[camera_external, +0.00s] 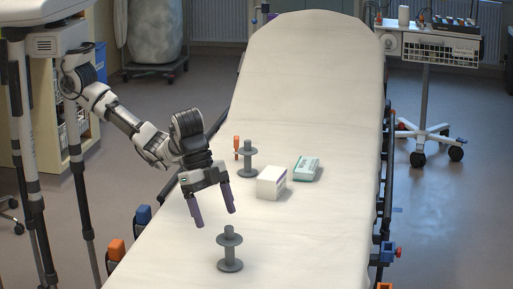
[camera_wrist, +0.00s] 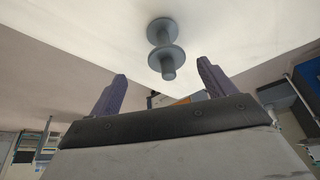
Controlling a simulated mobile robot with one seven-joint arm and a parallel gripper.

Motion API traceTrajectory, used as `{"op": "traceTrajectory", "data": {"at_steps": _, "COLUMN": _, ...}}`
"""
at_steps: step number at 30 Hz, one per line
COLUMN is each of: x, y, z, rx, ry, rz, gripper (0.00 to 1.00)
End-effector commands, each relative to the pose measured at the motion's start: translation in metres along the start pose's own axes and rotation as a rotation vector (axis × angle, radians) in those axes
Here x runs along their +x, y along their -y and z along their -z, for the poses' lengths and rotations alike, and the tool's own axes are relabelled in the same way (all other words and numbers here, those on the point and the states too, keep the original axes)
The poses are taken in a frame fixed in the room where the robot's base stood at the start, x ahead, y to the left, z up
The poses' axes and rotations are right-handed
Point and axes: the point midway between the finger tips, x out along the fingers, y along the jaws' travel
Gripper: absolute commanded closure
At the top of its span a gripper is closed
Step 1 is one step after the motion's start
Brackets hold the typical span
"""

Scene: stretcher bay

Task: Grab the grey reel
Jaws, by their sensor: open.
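A grey reel (camera_external: 230,251) with a flange at its base and one higher up stands upright on the stretcher's near part. A second, similar grey reel (camera_external: 247,160) stands farther back, beside a white box. My gripper (camera_external: 215,216) hangs over the stretcher with its two purple fingers apart and nothing between them. In the picture its tips are just above and left of the near reel, apart from it. The wrist view shows one grey reel (camera_wrist: 166,50) beyond the open fingertips, roughly centred between them.
The stretcher (camera_external: 310,75) has a pale cover. A white box (camera_external: 271,183), a green-and-white box (camera_external: 306,168) and an orange-handled tool (camera_external: 236,146) are near the far reel. The cover around the near reel is clear. A wheeled cart (camera_external: 428,55) stands back right.

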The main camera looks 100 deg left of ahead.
Motion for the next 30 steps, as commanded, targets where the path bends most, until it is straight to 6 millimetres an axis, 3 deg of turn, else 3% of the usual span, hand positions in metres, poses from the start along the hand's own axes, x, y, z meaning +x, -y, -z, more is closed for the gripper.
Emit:
{"op": "traceTrajectory", "data": {"at_steps": 3, "x": 0.018, "y": 0.001, "z": 0.0, "rx": -0.001, "ry": 0.001, "rz": 0.001, "gripper": 0.18}}
{"op": "traceTrajectory", "data": {"at_steps": 11, "x": 0.037, "y": 0.004, "z": 0.003, "rx": -0.002, "ry": -0.001, "rz": 0.001, "gripper": 0.18}}
{"op": "traceTrajectory", "data": {"at_steps": 19, "x": 0.075, "y": 0.009, "z": 0.008, "rx": -0.001, "ry": -0.001, "rz": 0.0, "gripper": 0.18}}
{"op": "traceTrajectory", "data": {"at_steps": 28, "x": 0.082, "y": 0.008, "z": 0.008, "rx": 0.0, "ry": -0.004, "rz": -0.001, "gripper": 0.18}}
{"op": "traceTrajectory", "data": {"at_steps": 30, "x": 0.082, "y": 0.008, "z": 0.008, "rx": 0.0, "ry": -0.004, "rz": -0.001, "gripper": 0.25}}
